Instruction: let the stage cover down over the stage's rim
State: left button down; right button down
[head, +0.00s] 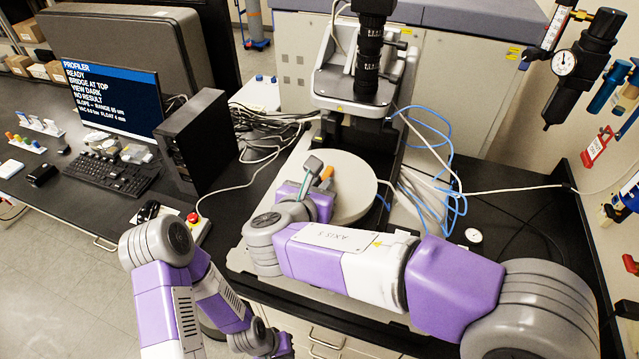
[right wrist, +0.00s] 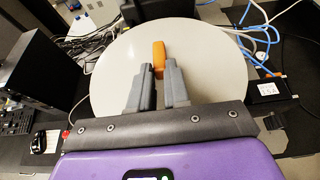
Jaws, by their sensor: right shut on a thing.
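The stage cover is a pale round disc (head: 355,193) below the profiler's dark column in the head view. It fills much of the right wrist view (right wrist: 205,70). An orange grip (right wrist: 158,55) stands up from it and also shows in the head view (head: 327,172). My right gripper (right wrist: 158,72) is shut on this orange grip, its grey fingers on either side. In the head view my right gripper (head: 318,170) is over the disc's left part. The stage's rim is hidden beneath the disc, and the gap cannot be judged. My left gripper (head: 270,348) is low at the bottom edge, its fingers unclear.
The profiler's column and black lens tube (head: 368,60) stand right behind the disc. Blue tubes (head: 440,165) and cables run to its right. A black computer box (head: 200,140), keyboard (head: 112,174) and monitor (head: 108,75) stand left. A red button (head: 193,217) sits near the bench's front.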

jog(key=shift+f+b, duration=0.35)
jog(key=shift+f, duration=0.1)
dwell(0.3)
jog(key=c, duration=1)
grip_release()
